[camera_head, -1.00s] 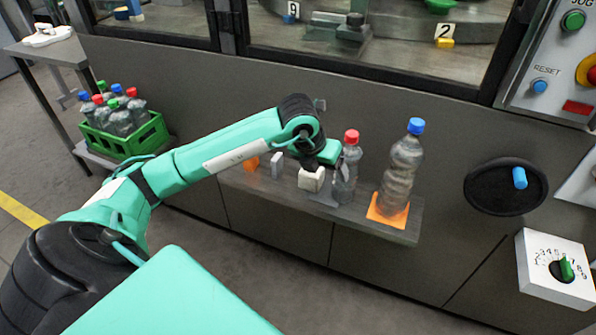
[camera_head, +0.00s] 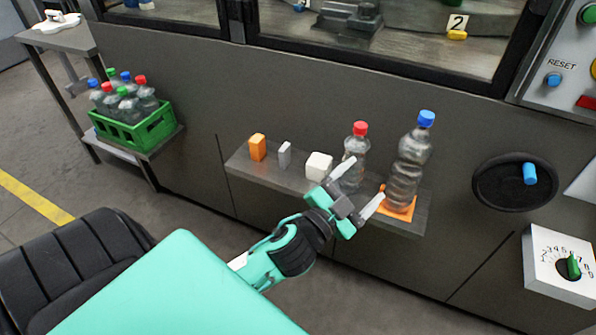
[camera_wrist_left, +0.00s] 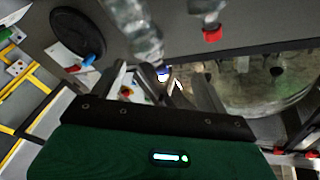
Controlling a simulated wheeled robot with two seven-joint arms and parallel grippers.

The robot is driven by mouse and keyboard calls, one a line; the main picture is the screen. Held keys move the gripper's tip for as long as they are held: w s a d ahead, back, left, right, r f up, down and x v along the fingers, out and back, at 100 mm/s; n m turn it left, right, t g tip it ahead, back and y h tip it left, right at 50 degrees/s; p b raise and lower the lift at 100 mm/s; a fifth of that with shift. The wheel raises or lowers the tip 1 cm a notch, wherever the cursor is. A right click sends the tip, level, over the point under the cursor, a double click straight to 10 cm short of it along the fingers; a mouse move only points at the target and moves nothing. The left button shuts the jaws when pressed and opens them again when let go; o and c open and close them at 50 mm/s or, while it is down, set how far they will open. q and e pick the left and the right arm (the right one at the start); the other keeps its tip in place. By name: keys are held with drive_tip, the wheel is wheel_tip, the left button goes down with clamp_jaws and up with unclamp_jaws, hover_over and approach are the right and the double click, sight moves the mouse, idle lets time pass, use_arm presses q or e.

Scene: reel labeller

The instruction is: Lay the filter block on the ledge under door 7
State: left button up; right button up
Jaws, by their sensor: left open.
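The grey ledge (camera_head: 240,165) runs along the machine's front wall. An orange block (camera_head: 257,147), a thin grey block (camera_head: 284,155) and a white block (camera_head: 319,166) stand on it from left to right; I cannot tell which is the filter block. My left gripper (camera_head: 362,187) is open and empty, its fingers pointing towards the ledge around the two bottles. One finger overlaps the red-capped bottle in the picture; contact cannot be told. The fingers also show in the left wrist view (camera_wrist_left: 168,85). No number 7 is readable on a door. My right gripper is out of view.
A red-capped bottle (camera_head: 356,150) and a taller blue-capped bottle (camera_head: 410,160) stand on the ledge's right part, the taller one on an orange mat (camera_head: 404,214). A green bottle crate (camera_head: 150,132) is at left. A dial box (camera_head: 545,285) is at lower right.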

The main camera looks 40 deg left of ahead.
use_arm(q)
drive_tip(key=s+a+f+n+g+y, duration=0.1)
drive_tip(key=s+f+n+g+y, duration=0.2)
drive_tip(key=f, duration=0.4)
drive_tip(key=s+a+f+n+g, duration=0.2)
drive_tip(key=s+f+n+g, duration=0.1)
drive_tip(key=s+f+g, duration=0.3)
drive_tip(key=s+d+f+g+h, duration=0.1)
drive_tip(key=s+d+f+g, duration=0.2)
drive_tip(key=s+f+g, duration=0.2)
drive_tip(key=s+f, duration=0.3)
drive_tip(key=s, duration=0.3)
drive_tip(key=shift+s+d+f+g+h, duration=0.15)
drive_tip(key=shift+d+f+g+h, duration=0.05)
drive_tip(key=shift+f+g+h, duration=0.1)
